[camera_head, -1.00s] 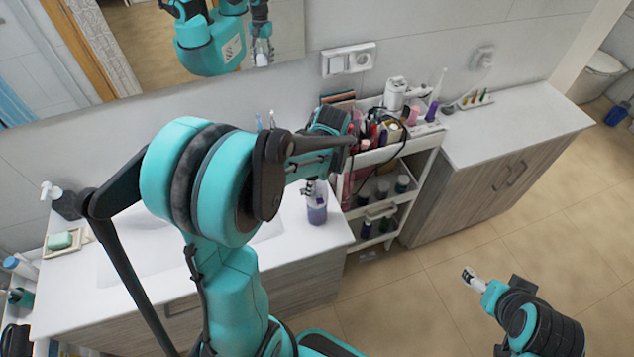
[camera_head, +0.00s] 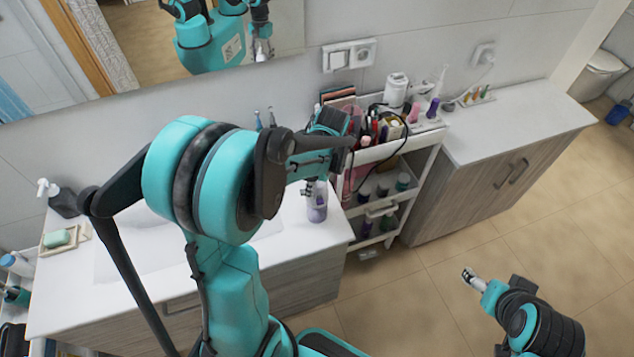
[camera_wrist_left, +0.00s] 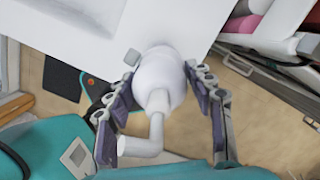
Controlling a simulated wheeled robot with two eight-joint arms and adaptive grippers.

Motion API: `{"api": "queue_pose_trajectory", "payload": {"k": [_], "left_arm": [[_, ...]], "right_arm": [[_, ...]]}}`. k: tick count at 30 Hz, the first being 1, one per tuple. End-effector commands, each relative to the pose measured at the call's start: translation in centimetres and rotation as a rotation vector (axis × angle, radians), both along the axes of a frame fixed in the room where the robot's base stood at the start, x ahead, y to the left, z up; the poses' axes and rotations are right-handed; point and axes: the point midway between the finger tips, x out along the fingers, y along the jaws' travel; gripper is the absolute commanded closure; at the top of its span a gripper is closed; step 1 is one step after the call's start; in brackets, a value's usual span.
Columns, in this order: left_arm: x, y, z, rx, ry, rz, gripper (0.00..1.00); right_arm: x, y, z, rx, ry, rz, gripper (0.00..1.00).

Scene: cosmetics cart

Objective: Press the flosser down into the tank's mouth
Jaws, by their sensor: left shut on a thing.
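My left gripper (camera_head: 308,188) is over the front right corner of the white counter, mostly behind its own arm. In the left wrist view its two fingers (camera_wrist_left: 165,105) stand either side of the white flosser (camera_wrist_left: 160,78), shut on its rounded body. The bent white nozzle (camera_wrist_left: 155,130) points away from the counter edge. A purple-tinted tank (camera_head: 317,208) stands on the counter directly below the left gripper. The flosser hides its mouth in the wrist view, so I cannot tell how deep the flosser sits. My right gripper (camera_head: 474,280) hangs over the floor, away from everything.
A white cart (camera_head: 400,147) full of cosmetics stands just right of the tank, with a dark cable hanging over its side. A soap dish (camera_head: 58,240) lies at the counter's left. The floor (camera_head: 430,300) around my right gripper is clear.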

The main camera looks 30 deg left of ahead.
Motion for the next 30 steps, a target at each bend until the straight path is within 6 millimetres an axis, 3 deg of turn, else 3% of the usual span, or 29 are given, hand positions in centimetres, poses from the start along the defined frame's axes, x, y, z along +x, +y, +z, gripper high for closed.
{"api": "queue_pose_trajectory", "payload": {"k": [6,7,9,10,22,30], "left_arm": [[0.0,0.0,-0.6,0.0,0.0,0.0,0.79],[0.0,0.0,-0.6,0.0,0.0,0.0,0.44],[0.0,0.0,-0.5,0.0,0.0,0.0,0.26],[0.0,0.0,-0.5,0.0,0.0,0.0,0.23],[0.0,-0.1,0.2,0.0,0.0,-0.001,0.23],[-0.1,-0.9,5.4,0.0,0.0,0.0,0.23]], "right_arm": [[0.0,0.0,-0.6,0.0,0.0,0.0,0.26],[0.0,0.0,-0.6,0.0,0.0,0.0,0.26],[0.0,0.0,-0.5,0.0,0.0,0.0,0.26],[0.0,0.0,-0.5,0.0,0.0,0.0,0.26],[0.0,0.0,-0.5,0.0,0.0,0.0,0.26],[0.0,0.0,-0.5,0.0,0.0,0.0,0.26]]}}
